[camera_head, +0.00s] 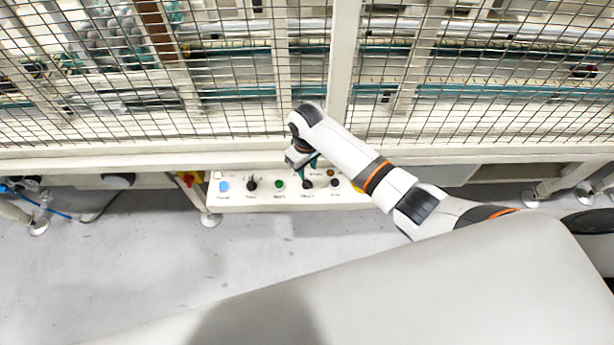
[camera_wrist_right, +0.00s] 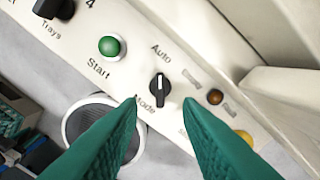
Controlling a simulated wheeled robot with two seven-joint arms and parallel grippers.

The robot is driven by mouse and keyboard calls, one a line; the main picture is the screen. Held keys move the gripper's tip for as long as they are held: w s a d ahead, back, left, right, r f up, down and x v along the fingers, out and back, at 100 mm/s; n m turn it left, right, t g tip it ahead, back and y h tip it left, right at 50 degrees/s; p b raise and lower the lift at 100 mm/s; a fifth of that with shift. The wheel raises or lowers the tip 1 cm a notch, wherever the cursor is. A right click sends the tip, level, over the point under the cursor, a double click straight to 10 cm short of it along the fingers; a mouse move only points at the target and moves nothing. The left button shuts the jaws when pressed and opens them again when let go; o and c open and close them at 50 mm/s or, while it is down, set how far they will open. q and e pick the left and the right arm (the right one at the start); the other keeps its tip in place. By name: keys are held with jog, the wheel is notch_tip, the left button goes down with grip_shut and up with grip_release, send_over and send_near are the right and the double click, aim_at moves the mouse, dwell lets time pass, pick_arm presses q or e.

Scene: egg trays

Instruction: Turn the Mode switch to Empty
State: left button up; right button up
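The Mode switch (camera_wrist_right: 159,88) is a black rotary knob with a white line, on the light control panel (camera_wrist_right: 210,58) in the right wrist view. The line points up in the picture, toward the "Auto" label; "Mode" is printed below the knob. A label to the knob's right is too blurred to read. My right gripper (camera_wrist_right: 161,102) is open, its two green fingers on either side just below the knob in the picture. I cannot tell whether they touch it. In the head view, my right gripper (camera_head: 306,164) is over the panel, near the Mode switch (camera_head: 307,185). My left gripper is not in view.
A green Start button (camera_wrist_right: 109,46) and the black Trays knob (camera_wrist_right: 52,8) are left of the switch. A small brown-orange light (camera_wrist_right: 215,97) and a yellow part (camera_wrist_right: 243,137) are at its right. A mesh fence (camera_head: 230,80) stands behind the panel. The grey floor (camera_head: 130,260) is open in front.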

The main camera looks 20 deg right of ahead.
aim_at(307, 181)
notch_tip(307, 181, down, 6)
jog(key=shift+f, duration=0.15)
dwell(0.3)
grip_shut()
